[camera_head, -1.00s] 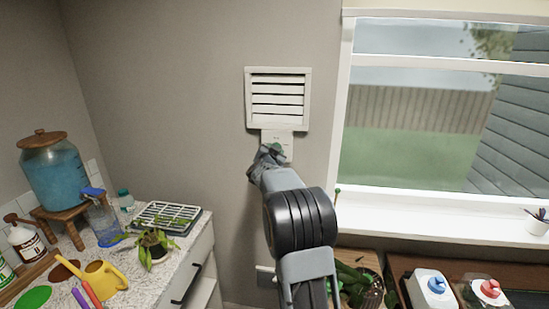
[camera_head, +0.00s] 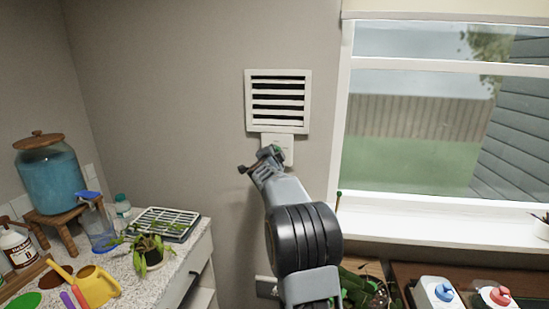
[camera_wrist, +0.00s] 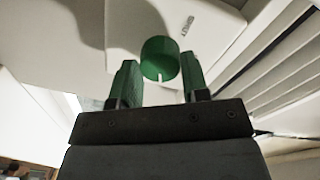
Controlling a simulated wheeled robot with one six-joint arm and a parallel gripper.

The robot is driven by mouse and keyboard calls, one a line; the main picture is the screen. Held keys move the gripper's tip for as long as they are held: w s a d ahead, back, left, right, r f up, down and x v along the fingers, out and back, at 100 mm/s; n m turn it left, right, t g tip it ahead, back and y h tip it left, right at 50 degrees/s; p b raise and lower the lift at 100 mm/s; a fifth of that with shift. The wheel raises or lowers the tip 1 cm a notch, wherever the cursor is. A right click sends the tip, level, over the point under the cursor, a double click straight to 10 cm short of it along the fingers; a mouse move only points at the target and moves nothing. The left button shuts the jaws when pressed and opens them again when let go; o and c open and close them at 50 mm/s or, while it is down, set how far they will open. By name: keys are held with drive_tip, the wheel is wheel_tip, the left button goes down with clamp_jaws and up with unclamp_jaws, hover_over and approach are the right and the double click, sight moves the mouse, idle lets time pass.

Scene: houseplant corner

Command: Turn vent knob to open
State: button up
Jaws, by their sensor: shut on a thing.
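The vent (camera_head: 278,99) is a white louvred panel high on the wall, its slats apart with dark gaps between them. Below it is a white plate (camera_head: 287,152), largely hidden by my gripper. In the wrist view a round green knob (camera_wrist: 160,55) with a pale mark on its lower edge stands out from the plate (camera_wrist: 212,22). My gripper (camera_wrist: 158,72) is shut on the knob, its green-padded fingers on either side. My gripper (camera_head: 262,160) appears rolled to the side at the plate in the head view. The knob is mostly hidden there.
A window (camera_head: 445,110) with a white sill (camera_head: 440,222) is right of the vent. At left, a counter (camera_head: 187,255) holds a blue-filled dispenser (camera_head: 48,178), a yellow watering can (camera_head: 95,288) and a potted plant (camera_head: 150,256). The wall around the vent is bare.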

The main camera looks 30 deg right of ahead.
idle(0.5)
drive_tip(key=o, duration=0.9)
drive_tip(key=b+v, duration=0.2)
drive_tip(key=v, duration=1.1)
drive_tip(key=shift+s+a, duration=0.2)
drive_tip(key=shift+s, duration=0.15)
